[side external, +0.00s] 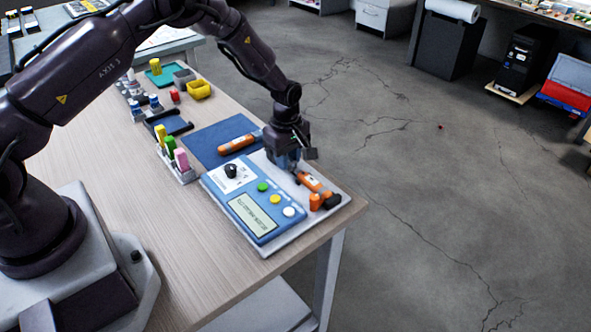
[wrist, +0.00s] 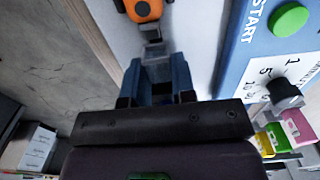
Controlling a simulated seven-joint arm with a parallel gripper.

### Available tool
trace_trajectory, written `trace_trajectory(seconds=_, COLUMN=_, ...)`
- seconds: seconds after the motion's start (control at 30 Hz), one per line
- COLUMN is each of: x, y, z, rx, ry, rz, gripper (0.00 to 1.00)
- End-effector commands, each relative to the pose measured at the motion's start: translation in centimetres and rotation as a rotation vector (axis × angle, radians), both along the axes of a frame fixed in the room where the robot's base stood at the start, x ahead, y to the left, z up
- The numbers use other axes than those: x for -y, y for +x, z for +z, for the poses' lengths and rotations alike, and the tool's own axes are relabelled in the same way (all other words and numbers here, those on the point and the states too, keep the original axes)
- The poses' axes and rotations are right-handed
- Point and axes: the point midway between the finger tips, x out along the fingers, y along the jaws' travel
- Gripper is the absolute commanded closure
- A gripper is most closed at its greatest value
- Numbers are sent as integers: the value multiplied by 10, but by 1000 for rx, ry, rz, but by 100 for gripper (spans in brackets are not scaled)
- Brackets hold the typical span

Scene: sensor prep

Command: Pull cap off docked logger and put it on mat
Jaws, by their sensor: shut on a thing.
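The docked logger (side external: 309,181) is an orange stick in the tray beside the blue instrument panel. Its orange end also shows at the top of the wrist view (wrist: 144,9). My gripper (wrist: 157,66) is shut on a pale grey, see-through cap (wrist: 155,72) in line with the logger. A short metallic piece shows between the orange end and the cap; I cannot tell whether the cap is fully clear of it. In the side view my gripper (side external: 293,163) is low over the tray. The dark blue mat (side external: 202,144) lies behind the panel, with another orange logger (side external: 238,144) on it.
The panel (side external: 248,201) has a black knob and coloured buttons. An orange and black part (side external: 325,201) stands at the tray's near end. A rack with coloured pieces (side external: 177,160) and a yellow bin (side external: 198,90) are farther left. The table's right edge is close.

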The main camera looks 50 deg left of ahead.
Motion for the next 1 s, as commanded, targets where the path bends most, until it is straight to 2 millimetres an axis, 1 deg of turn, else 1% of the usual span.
trace_trajectory(seconds=0.1, x=-1, y=1, z=7, rx=3, ry=2, rz=0, gripper=89)
trace_trajectory(seconds=0.8, x=0, y=1, z=42, rx=2, ry=1, rz=-1, gripper=89)
trace_trajectory(seconds=1.0, x=0, y=0, z=49, rx=0, ry=0, rz=-1, gripper=89)
